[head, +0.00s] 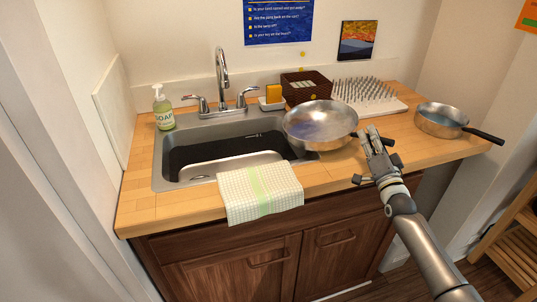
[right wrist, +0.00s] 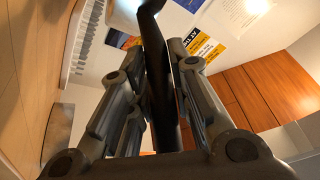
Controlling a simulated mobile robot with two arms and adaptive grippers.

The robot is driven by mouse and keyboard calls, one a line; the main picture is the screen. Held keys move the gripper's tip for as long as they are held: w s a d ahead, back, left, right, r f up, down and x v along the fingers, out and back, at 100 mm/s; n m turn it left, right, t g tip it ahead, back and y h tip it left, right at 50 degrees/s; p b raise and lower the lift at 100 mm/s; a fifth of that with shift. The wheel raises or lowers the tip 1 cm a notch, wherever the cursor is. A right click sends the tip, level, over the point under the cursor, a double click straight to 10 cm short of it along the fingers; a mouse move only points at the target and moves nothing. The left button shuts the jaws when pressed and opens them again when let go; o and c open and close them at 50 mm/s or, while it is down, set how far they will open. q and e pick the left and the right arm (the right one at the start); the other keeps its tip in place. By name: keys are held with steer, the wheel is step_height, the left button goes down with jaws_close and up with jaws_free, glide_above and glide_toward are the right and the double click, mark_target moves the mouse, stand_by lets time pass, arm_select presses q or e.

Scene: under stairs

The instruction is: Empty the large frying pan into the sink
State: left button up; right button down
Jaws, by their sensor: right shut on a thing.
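The large frying pan (head: 320,122) is a shiny metal pan at the right edge of the sink. Its inside faces up and shows bluish and brownish reflections; I cannot tell what it holds. My right gripper (head: 374,143) is shut on the pan's handle. In the right wrist view the dark handle (right wrist: 155,65) runs between the fingers (right wrist: 165,95). The sink (head: 163,178) is a metal basin to the left of the pan, with a dark mat (head: 215,152) inside. I cannot tell whether the pan touches the counter. My left gripper is not in view.
A faucet (head: 222,70) stands behind the sink, with a soap bottle (head: 163,108) at its left. A checked towel (head: 260,192) hangs over the front edge. A wicker basket (head: 305,88), a spiked drying rack (head: 370,97) and a smaller pan (head: 442,122) stand on the counter.

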steer(key=shift+w+d+r+p, duration=0.1)
steer(key=shift+r+p, duration=0.05)
steer(key=shift+p, duration=0.15)
steer(key=d+f+m+b, duration=0.1)
steer(key=d+f+m+h+b, duration=0.1)
steer(key=b, duration=0.1)
steer(key=shift+w+f, duration=0.15)
steer(key=shift+f, duration=0.1)
steer(key=shift+w+r+m+p, duration=0.1)
steer(key=shift+r+m+p, duration=0.2)
steer(key=shift+r+p, duration=0.25)
step_height(320, 180, up, 4)
steer(key=shift+f+p, duration=0.2)
steer(key=shift+p, duration=1)
